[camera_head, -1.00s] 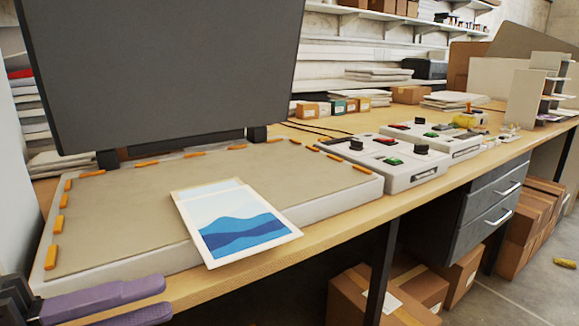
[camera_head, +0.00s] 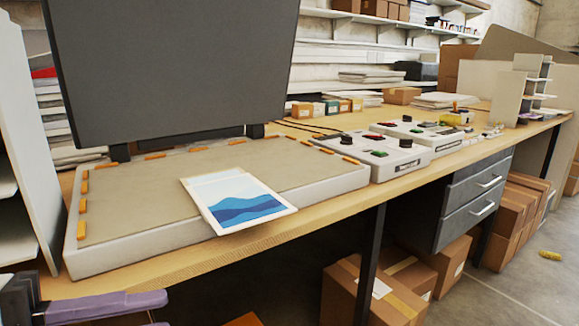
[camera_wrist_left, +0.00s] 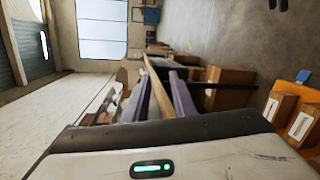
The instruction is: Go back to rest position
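My left gripper (camera_head: 158,312) shows at the lower left corner of the head view, with purple fingers in front of the bench's front edge. In the left wrist view the two purple fingers of the left gripper (camera_wrist_left: 160,90) stand apart with nothing held between them. A sheet with a blue wave print (camera_head: 238,204) lies on the laminator's beige bed (camera_head: 140,195), its near corner overhanging the front edge. My right gripper is in neither view.
The large dark lid (camera_head: 170,70) stands raised behind the bed. Control boxes (camera_head: 372,158) sit to its right on the wooden bench (camera_head: 330,207). Cardboard boxes (camera_head: 350,300) stand under the bench. A white shelf unit (camera_head: 30,150) is close at the left.

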